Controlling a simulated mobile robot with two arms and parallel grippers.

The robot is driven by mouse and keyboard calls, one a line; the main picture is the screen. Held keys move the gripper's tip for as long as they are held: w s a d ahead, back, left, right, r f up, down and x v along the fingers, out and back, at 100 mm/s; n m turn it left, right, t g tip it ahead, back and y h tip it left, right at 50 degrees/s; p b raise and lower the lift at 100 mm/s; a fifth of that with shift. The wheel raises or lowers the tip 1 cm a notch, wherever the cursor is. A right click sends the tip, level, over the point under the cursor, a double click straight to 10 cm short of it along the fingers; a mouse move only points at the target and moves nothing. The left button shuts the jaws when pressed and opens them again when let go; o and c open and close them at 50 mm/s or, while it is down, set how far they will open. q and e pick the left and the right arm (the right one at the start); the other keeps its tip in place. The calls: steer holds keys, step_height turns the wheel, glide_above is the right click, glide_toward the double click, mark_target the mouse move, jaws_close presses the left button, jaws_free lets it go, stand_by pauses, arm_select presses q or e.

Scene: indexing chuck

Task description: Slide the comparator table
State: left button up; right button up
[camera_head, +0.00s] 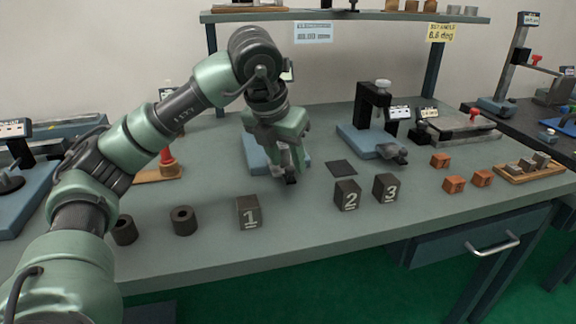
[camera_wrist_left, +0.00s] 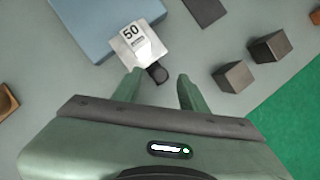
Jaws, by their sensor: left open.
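My left gripper (camera_head: 289,172) reaches down from the left over the bench, in front of a blue base (camera_head: 256,152) that it partly hides. In the left wrist view, the blue base (camera_wrist_left: 105,22) carries a silver plate (camera_wrist_left: 118,50) with a white block marked "50" (camera_wrist_left: 133,36). This plate looks like the comparator table, but I cannot be sure. A dark rounded tab (camera_wrist_left: 157,72) sticks out from the plate. My left gripper (camera_wrist_left: 158,78) is open, with its fingertips on either side of the tab; contact cannot be told. My right gripper is not in view.
Dark blocks marked 1 (camera_head: 249,212), 2 (camera_head: 347,195) and 3 (camera_head: 385,188) stand near the front edge. A dark square pad (camera_head: 341,167) lies behind them. A black-column device (camera_head: 372,115) stands to the right. Dark rings (camera_head: 184,220) sit at left.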

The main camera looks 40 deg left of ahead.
arm_select(q)
steer(key=shift+x, duration=0.75)
jaws_close()
stand_by(0.9)
